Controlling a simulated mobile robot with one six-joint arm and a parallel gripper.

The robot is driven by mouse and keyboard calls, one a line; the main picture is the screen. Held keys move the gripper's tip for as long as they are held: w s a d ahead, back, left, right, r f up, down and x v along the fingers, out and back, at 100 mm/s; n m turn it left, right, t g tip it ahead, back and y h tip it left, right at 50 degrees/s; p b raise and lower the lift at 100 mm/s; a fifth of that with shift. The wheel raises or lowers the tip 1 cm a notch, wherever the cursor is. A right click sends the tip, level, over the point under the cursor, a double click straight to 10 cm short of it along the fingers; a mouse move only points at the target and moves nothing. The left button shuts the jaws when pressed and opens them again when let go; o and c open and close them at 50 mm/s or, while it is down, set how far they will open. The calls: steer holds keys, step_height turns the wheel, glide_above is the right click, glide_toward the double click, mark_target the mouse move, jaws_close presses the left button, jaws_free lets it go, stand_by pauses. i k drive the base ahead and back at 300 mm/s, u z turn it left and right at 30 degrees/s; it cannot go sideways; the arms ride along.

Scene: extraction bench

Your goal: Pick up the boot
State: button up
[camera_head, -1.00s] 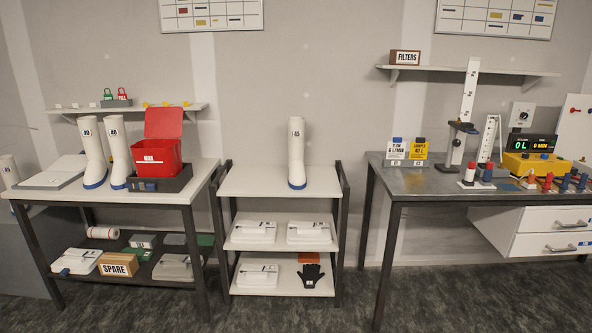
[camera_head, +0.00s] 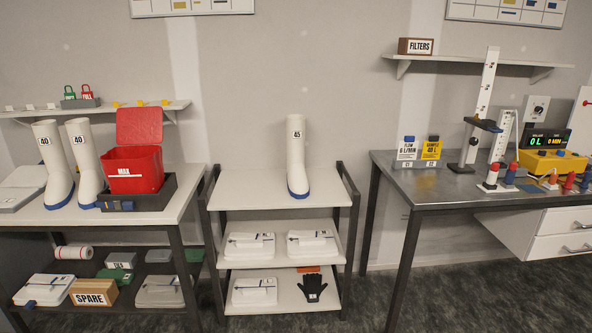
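A single white boot (camera_head: 297,160) with a blue sole and a label reading 45 stands upright on the top shelf of the middle cart (camera_head: 252,191). A pair of white boots labelled 40, a left one (camera_head: 52,165) and a right one (camera_head: 85,163), stands upright on the left table. Their soles are blue too. My gripper is not in view, so whether it is open or shut does not show.
A red open bin (camera_head: 133,170) in a dark tray stands beside the pair on the left table (camera_head: 150,213). The cart's lower shelves hold white cases and a black glove (camera_head: 312,287). The right bench (camera_head: 400,178) carries bottles and instruments. The cart top around the boot is clear.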

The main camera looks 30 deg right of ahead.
mark_target(298, 185)
steer(key=u, duration=0.1)
steer(key=i, duration=0.95)
steer(key=u, duration=0.3)
